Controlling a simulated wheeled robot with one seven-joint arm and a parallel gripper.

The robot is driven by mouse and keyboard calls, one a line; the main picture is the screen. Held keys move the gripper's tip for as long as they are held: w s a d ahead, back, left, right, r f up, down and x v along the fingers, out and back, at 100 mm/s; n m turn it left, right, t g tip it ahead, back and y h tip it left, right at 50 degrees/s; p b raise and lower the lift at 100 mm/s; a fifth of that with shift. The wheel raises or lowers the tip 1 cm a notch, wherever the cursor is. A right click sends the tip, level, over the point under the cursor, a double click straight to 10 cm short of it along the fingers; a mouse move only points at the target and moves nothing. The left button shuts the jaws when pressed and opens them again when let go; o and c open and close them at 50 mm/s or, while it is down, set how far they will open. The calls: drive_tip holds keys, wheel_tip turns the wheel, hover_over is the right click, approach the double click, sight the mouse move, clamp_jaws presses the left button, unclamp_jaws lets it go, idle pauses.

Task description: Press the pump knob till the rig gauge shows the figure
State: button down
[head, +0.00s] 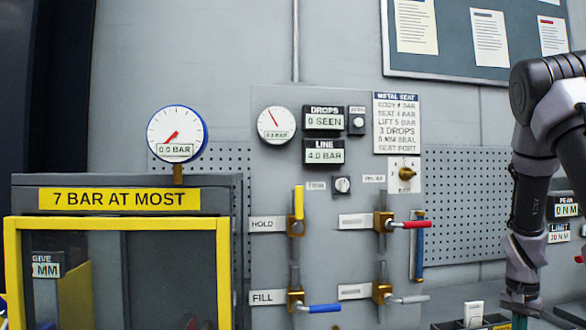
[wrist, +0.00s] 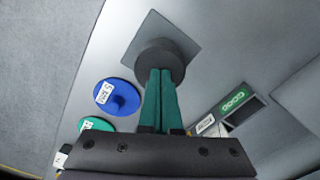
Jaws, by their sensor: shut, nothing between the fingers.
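My gripper (wrist: 160,76) is shut and empty, its green fingers pressed together. In the wrist view its tips overlap a dark round knob-like piece (wrist: 153,50) on a grey square plate; I cannot tell whether they touch it, or whether it is the pump knob. In the head view my gripper (head: 521,308) points down at the lower right, with its tips hidden near the bottom edge. A blue-rimmed gauge (head: 177,128) above the yellow-framed box reads 0.0 BAR. A smaller white gauge (head: 276,120) is on the panel; its figure is too small to read surely.
A LINE display (head: 323,152) reads 4.0 BAR and a DROPS display (head: 324,117) reads 0 SEEN. The yellow-framed box (head: 118,222) says 7 BAR AT MOST. Yellow (head: 299,203), red (head: 410,225) and blue (head: 319,309) valve handles stick out. A blue disc (wrist: 117,97) lies beside my fingers.

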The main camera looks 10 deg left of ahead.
drive_tip(key=shift+r, duration=2.85)
drive_tip(key=shift+f, duration=0.3)
drive_tip(key=shift+f, duration=3)
drive_tip(key=shift+r, duration=3.3)
drive_tip(key=shift+f, duration=0.1)
